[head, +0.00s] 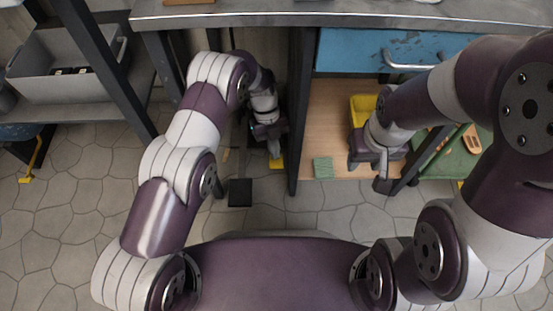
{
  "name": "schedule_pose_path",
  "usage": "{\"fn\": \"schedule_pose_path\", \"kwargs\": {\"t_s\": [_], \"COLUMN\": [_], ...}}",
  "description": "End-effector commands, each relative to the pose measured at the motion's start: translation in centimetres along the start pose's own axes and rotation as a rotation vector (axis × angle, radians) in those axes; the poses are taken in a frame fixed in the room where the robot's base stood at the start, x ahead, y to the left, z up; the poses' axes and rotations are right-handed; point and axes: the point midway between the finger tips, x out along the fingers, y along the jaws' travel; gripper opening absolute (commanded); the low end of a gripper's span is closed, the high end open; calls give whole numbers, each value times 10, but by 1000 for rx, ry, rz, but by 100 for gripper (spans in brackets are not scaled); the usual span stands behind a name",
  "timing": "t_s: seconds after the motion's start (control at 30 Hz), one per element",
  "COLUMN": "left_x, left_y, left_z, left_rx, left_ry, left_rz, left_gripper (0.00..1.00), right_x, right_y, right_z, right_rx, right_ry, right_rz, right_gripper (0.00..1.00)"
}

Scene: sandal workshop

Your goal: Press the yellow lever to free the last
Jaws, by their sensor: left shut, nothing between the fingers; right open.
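A small yellow piece (277,163), which looks like the end of the yellow lever, shows low under the bench. My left gripper (274,148) is shut and empty, pointing down just above that piece. I cannot tell whether the two touch. The rest of the lever is hidden behind my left gripper and arm. I cannot make out the last. My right gripper (368,175) is open and empty, over the front of the wooden shelf, right of the dark bench leg.
A dark block (240,192) is on the stone floor. The wooden shelf (318,112) holds a yellow bin (361,108) and a green pad (323,167). A blue drawer (350,50) is above. A grey bin (60,75) stands at left. A dark leg (300,115) separates my grippers.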

Motion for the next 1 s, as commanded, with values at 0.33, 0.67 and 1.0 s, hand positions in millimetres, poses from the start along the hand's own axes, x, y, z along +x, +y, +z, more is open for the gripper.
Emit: {"fn": "schedule_pose_path", "kwargs": {"t_s": [0.33,0.67,1.0], "left_x": [25,22,4], "left_y": [0,0,0], "left_z": [12,23,36], "left_rx": [0,-1,0], "left_ry": [1,-3,0], "left_rz": [1,-2,1], "left_gripper": [0,0,0], "right_x": [16,24,31], "right_y": [0,0,0], "right_z": [2,3,4], "right_rx": [0,0,0], "right_ry": [0,0,0], "right_rz": [0,0,0], "right_gripper": [43,43,43]}}
